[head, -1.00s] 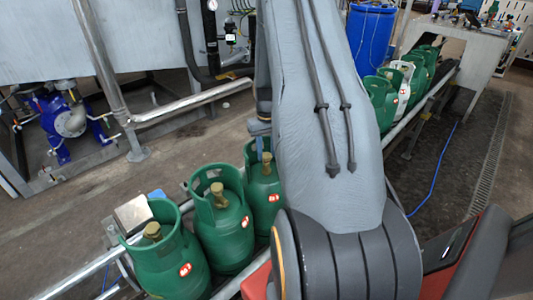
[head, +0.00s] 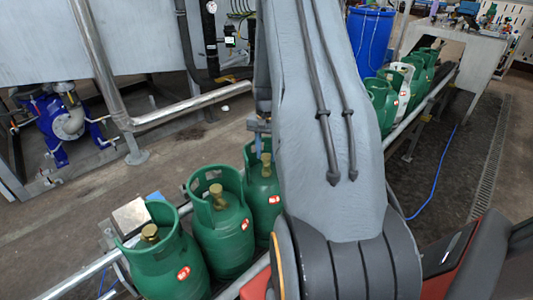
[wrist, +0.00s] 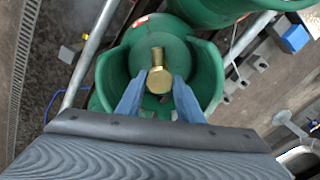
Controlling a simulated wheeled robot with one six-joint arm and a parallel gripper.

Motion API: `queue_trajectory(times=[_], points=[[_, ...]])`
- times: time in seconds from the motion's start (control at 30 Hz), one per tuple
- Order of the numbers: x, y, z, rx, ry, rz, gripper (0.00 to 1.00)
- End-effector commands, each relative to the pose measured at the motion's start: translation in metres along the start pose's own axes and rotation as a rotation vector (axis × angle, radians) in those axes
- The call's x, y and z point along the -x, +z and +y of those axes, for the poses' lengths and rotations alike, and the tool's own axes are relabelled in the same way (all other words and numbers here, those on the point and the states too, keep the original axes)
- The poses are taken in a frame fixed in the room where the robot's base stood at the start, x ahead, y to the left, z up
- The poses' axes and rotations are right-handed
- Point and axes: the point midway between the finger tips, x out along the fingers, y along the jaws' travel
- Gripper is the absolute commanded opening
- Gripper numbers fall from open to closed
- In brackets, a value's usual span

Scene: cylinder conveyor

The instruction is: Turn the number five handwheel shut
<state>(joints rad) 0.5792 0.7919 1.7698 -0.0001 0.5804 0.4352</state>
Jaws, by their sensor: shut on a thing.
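In the wrist view, my gripper (wrist: 159,84) has its two blue fingers on either side of a brass handwheel (wrist: 158,77) and is shut on it. The handwheel sits on top of a green gas cylinder (wrist: 112,75), inside its open collar. In the head view, my gripper (head: 254,140) is partly hidden by my arm, with a blue finger down at the third green cylinder (head: 262,205) from the front. That cylinder's brass valve (head: 266,168) shows beside the finger. I cannot read a number five on any cylinder.
Two more green cylinders (head: 222,230) (head: 165,265) stand nearer on the conveyor rail (head: 75,285). Farther along are more green cylinders (head: 378,100) and a whitish one (head: 405,80). A blue drum (head: 368,38) and a blue pump (head: 50,125) stand on the floor.

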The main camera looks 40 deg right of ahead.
Motion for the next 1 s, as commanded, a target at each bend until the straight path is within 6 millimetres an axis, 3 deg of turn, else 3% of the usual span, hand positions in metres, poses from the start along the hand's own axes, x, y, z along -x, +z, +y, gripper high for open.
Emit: queue_trajectory(times=[0.5, 0.53, 0.63, 1.0], points=[[0.0010, -0.0008, -0.0004, -0.022, -0.001, 0.002, 0.11], [0.0010, -0.0008, -0.0004, -0.022, -0.001, 0.002, 0.35], [0.0009, -0.0007, -0.0003, -0.022, -0.001, 0.002, 0.52], [0.0042, -0.0008, -0.0004, -0.021, -0.001, 0.002, 0.52]])
